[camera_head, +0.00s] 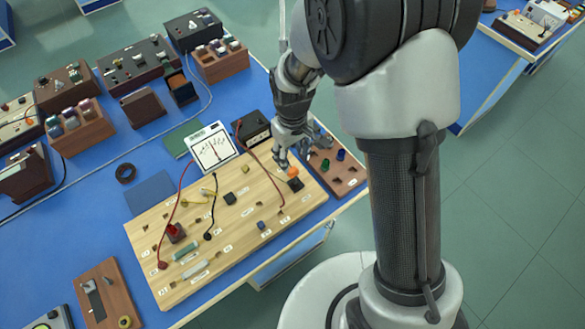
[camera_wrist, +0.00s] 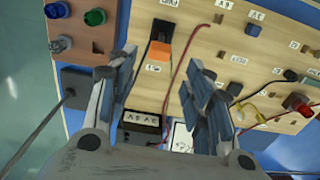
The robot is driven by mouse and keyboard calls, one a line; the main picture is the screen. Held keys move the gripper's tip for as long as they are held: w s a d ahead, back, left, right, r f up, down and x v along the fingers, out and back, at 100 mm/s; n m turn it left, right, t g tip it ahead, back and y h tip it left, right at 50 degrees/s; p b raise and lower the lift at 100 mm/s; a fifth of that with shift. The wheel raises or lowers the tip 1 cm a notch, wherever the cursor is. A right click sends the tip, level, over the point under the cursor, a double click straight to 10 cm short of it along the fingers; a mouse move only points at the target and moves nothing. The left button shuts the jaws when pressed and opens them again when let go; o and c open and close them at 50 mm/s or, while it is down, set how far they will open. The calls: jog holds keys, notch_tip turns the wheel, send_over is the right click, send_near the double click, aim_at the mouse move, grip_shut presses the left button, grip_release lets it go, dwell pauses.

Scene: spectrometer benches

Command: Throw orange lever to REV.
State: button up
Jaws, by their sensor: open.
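The orange lever (camera_head: 293,172) stands at the right end of the wooden board (camera_head: 150,232), on a small black base (camera_head: 296,185). In the wrist view its orange handle (camera_wrist: 158,55) lies below its black base (camera_wrist: 162,28), with white labels above and below; I cannot read them surely. My gripper (camera_head: 287,158) is open and close to the lever, at its upper left in the head view. In the wrist view the fingers (camera_wrist: 163,85) stand apart, with the orange handle beyond the gap between them. I cannot tell whether either finger touches it.
A white meter (camera_head: 212,147) and a black box (camera_head: 254,128) stand behind the board. A brown panel with colored lamps (camera_head: 347,175) lies right of it. Red wire (camera_wrist: 176,70) runs close beside the lever. A red knob (camera_head: 175,231) sits at the board's left.

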aim_at(293, 170)
notch_tip(293, 170, down, 7)
jog(key=shift+b, duration=0.7)
jog(key=shift+c, duration=0.4)
